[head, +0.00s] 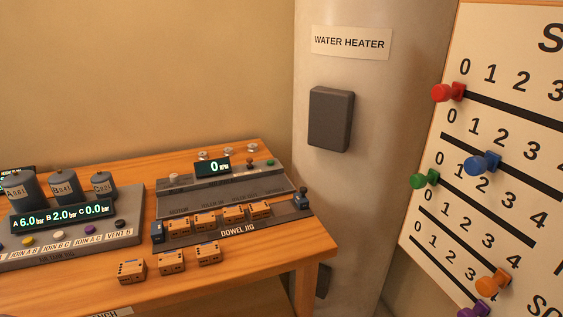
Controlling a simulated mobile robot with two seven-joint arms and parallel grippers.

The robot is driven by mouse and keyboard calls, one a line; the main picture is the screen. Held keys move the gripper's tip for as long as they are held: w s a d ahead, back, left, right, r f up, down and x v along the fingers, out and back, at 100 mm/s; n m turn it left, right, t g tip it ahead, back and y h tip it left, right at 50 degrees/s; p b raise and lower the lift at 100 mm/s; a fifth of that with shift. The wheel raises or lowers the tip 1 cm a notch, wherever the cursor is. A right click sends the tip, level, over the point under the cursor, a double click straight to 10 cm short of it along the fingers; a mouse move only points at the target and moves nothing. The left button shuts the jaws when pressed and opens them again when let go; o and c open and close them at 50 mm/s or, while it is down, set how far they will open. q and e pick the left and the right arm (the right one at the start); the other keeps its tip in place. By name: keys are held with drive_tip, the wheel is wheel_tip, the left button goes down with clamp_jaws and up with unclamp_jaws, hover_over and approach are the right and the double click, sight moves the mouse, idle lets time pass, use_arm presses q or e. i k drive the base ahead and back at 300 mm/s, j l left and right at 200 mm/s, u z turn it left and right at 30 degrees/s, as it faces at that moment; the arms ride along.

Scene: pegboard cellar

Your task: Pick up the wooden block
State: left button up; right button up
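Several small wooden blocks with dark markings are on the bench at the left of the head view. Three lie loose in a row near the bench's front: a left block (131,272), a middle block (171,263) and a right block (208,253). Several more similar blocks (180,227) sit in a row in the dark tray labelled DOWEL JIG (276,227). Which one the task means cannot be told. Neither of my grippers is in view.
The wooden bench (270,258) also holds a console with a display reading 0 (212,167) and a panel with grey canisters (62,186). A water heater column (375,190) stands right of the bench. A pegboard (520,150) with coloured pegs is at far right.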

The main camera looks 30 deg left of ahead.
sight(209, 252)
drive_tip(key=u, duration=1.35)
drive_tip(key=i+j+z, duration=0.15)
drive_tip(key=z, duration=0.3)
drive_tip(key=j+z, duration=0.45)
drive_tip(key=i+l, duration=0.05)
drive_tip(key=l, duration=0.05)
